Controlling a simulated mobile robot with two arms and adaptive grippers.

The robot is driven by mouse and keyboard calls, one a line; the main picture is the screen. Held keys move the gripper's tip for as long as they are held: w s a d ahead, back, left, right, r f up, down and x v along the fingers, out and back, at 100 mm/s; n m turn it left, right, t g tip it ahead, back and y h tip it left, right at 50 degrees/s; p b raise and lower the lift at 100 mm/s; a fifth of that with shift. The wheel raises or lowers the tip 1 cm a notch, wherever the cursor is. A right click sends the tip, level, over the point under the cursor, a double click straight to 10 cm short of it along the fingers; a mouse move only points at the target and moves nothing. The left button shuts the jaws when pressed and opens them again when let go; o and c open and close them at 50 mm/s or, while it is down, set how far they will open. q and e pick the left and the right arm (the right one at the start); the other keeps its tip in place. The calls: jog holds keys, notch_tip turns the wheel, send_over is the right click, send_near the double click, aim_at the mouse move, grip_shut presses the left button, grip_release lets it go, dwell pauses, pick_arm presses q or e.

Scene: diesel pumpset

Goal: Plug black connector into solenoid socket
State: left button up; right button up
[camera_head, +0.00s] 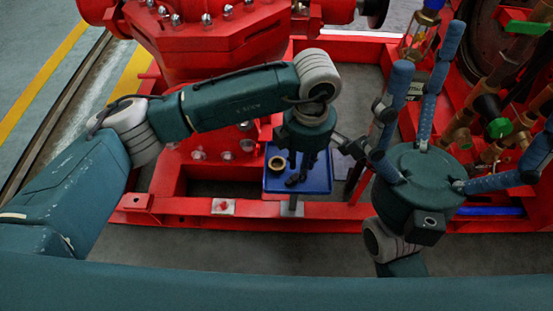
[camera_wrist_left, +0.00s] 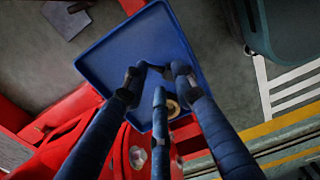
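My left gripper (camera_head: 298,176) points down over a small blue tray (camera_head: 318,180). Its fingers are drawn fairly close together; in the left wrist view its fingertips (camera_wrist_left: 157,76) curl inward over the tray (camera_wrist_left: 110,50). Dark shapes sit at the tips, but I cannot tell whether the black connector is among them or whether the fingers hold it. A tan ring (camera_head: 277,163) lies on the tray beside the fingers and also shows in the left wrist view (camera_wrist_left: 172,108). My right gripper (camera_head: 425,120) is open, fingers spread wide and empty, to the right. I cannot pick out the solenoid socket.
The red pumpset frame (camera_head: 200,206) surrounds the tray, with a red engine block (camera_head: 205,45) behind. Brass pipes with a green fitting (camera_head: 499,128) and a glass-bodied part (camera_head: 418,42) stand at the right. The grey floor in front (camera_head: 220,250) is clear.

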pick_arm(q)
jog(key=shift+c, duration=0.3)
dwell(0.6)
grip_shut()
jog(key=o, duration=1.9)
grip_release()
